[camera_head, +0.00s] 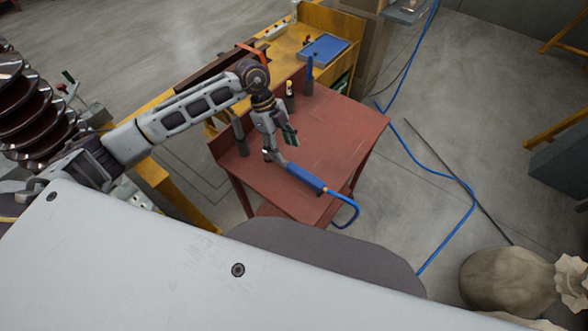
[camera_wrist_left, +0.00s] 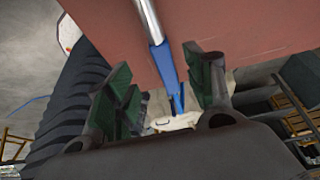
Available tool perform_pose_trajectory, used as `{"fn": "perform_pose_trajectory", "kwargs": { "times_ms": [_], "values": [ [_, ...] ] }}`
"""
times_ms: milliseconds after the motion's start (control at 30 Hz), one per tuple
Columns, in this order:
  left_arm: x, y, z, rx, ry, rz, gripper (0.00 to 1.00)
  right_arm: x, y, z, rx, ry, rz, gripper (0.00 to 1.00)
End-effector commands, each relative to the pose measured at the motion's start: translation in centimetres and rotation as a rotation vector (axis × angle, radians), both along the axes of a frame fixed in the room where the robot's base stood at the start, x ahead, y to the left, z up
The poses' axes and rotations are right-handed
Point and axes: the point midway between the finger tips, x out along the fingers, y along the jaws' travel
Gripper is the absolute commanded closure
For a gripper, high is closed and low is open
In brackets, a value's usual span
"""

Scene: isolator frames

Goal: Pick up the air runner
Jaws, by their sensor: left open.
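The air runner (camera_head: 304,177) is a blue tool with a silver head, lying on the red table (camera_head: 335,125) near its front edge. A blue hose runs from its right end over the table edge. My left gripper (camera_head: 280,146) is open just above and behind the tool's silver end. In the left wrist view the air runner (camera_wrist_left: 166,62) shows between and beyond the two green-padded fingers of my left gripper (camera_wrist_left: 161,85). It looks apart from both fingers. My right gripper is not in view.
A dark cylinder (camera_head: 240,138), a small bottle (camera_head: 290,92) and a blue-topped cylinder (camera_head: 309,78) stand along the table's back and left edges. A yellow bench with a blue tray (camera_head: 324,48) is behind. The table's right half is clear. Blue hose (camera_head: 468,190) lies on the floor.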

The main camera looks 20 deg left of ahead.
Motion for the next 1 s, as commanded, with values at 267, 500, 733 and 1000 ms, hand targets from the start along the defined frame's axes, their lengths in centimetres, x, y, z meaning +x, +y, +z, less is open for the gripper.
{"fn": "perform_pose_trajectory", "kwargs": {
  "times_ms": [267, 500, 733, 1000],
  "values": [
    [-0.5, -1.3, -3.3, 0.0, 0.002, 0.0, 0.46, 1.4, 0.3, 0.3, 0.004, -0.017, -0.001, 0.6],
    [-0.6, -1.8, -4.5, -0.001, 0.0, 0.0, 0.46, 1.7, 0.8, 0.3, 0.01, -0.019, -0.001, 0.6],
    [-0.6, -1.8, -4.6, 0.0, 0.0, 0.0, 0.46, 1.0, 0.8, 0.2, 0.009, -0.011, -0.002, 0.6],
    [-0.8, -2.2, -5.4, -0.001, 0.001, -0.001, 0.46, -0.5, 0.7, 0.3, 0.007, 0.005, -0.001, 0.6]
  ]
}}
